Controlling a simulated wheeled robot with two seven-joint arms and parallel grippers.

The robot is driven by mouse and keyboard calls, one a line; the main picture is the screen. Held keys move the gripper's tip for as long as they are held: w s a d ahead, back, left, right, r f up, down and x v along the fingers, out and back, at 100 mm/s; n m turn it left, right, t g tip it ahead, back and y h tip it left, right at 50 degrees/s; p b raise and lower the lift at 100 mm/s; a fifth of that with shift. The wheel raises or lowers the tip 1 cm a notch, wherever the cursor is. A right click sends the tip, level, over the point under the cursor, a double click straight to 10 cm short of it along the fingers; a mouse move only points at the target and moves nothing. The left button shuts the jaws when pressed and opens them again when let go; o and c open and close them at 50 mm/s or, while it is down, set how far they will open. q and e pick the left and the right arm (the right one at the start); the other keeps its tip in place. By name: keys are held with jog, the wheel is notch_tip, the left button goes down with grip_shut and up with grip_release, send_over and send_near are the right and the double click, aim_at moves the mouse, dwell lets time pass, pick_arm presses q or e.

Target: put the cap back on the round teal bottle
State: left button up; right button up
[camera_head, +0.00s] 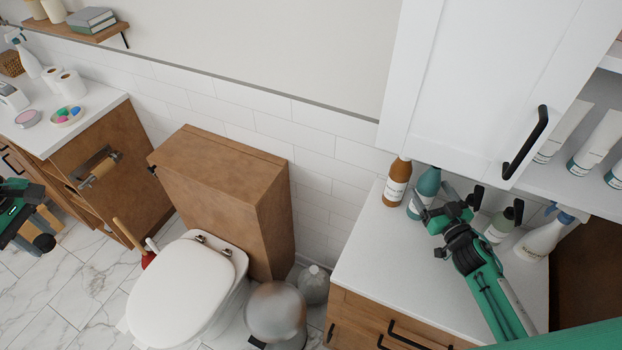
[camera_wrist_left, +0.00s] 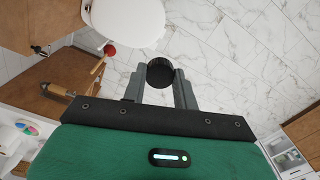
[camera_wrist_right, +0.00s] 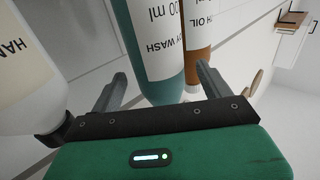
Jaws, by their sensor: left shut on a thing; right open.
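The round teal bottle (camera_head: 427,185) stands upright at the back of the white counter, with its label facing out and no cap visible on it. My right gripper (camera_head: 447,207) is beside it. In the right wrist view the teal bottle (camera_wrist_right: 157,85) shows upside down between the spread fingers of my right gripper (camera_wrist_right: 163,80); I cannot tell whether they touch it. My left gripper (camera_wrist_left: 160,78) is shut on a round black ribbed cap (camera_wrist_left: 160,72) held above the floor.
A brown bottle (camera_head: 396,183) stands left of the teal one. A white wall cabinet (camera_head: 480,90) hangs above. The counter's front left (camera_head: 385,255) is clear. A toilet (camera_head: 185,290) stands between my grippers.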

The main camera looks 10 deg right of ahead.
pick_arm(q)
jog(key=shift+w+f, duration=0.1)
jog(key=shift+f, duration=0.25)
pick_arm(e)
jog(key=shift+w+a, duration=0.2)
jog(key=shift+w, duration=1.15)
grip_shut()
pick_arm(q)
jog(key=shift+r, duration=0.2)
pick_arm(e)
jog(key=shift+r, duration=0.15)
